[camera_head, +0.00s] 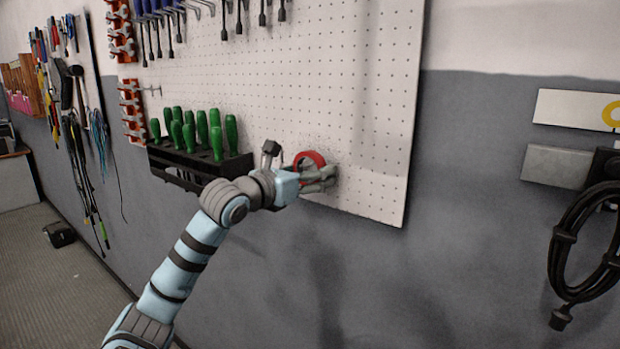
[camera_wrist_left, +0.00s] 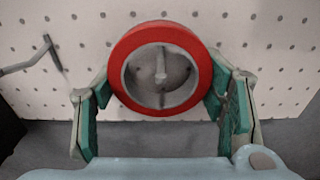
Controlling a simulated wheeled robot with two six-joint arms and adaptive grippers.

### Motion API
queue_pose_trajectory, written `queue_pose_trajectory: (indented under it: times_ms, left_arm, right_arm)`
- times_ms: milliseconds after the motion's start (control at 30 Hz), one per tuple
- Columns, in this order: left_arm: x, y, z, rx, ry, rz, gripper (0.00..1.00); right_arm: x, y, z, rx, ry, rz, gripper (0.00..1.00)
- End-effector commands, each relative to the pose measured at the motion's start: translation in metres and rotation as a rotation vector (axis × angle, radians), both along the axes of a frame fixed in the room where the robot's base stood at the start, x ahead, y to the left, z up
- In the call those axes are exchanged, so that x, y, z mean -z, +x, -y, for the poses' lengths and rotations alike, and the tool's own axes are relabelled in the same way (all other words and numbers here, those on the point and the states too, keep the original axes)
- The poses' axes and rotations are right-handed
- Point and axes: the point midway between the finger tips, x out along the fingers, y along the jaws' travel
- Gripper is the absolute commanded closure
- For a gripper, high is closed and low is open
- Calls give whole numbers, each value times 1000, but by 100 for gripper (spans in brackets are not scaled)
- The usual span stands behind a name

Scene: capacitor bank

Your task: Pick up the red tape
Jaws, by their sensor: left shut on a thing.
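The red tape (camera_head: 308,158) is a roll at the lower part of the white pegboard, partly covered by my left gripper in the head view. In the left wrist view the red tape (camera_wrist_left: 160,68) faces the camera, with a metal peg visible through its grey core. My left gripper (camera_head: 312,172) reaches up to it from the lower left. In the left wrist view its two green-padded fingers (camera_wrist_left: 161,100) are at the left and right sides of the roll, shut on it. My right gripper is not in view.
The pegboard (camera_head: 360,120) has a black rack (camera_head: 200,165) of green-handled screwdrivers left of the tape. More tools hang above. A bare hook (camera_wrist_left: 27,62) sticks out left of the tape. A coiled black cable (camera_head: 582,250) hangs at the right. The grey wall below is clear.

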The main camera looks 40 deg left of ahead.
Motion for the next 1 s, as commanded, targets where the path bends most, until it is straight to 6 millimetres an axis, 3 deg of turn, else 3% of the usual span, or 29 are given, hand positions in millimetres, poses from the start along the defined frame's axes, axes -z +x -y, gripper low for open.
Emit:
queue_pose_trajectory:
  times_ms: [133, 267, 367, 600, 700, 833, 1000]
  left_arm:
    - [-23, 0, 0, 1, -2, 5, 63]
    - [-18, -24, -1, -5, 8, 3, 63]
    - [-14, -49, -2, -6, 10, 3, 63]
    - [-7, -129, 3, -5, 4, 4, 63]
    - [-11, -154, 4, -1, 1, 3, 63]
    - [-17, -174, 5, 3, -1, 2, 63]
    - [-21, -180, 4, 2, -1, 1, 63]
  right_arm:
    - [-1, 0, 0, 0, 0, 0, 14]
    - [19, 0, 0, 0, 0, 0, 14]
    - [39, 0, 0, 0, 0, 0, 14]
    - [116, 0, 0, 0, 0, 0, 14]
    - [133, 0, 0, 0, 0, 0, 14]
    - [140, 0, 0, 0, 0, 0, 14]
    - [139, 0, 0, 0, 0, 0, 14]
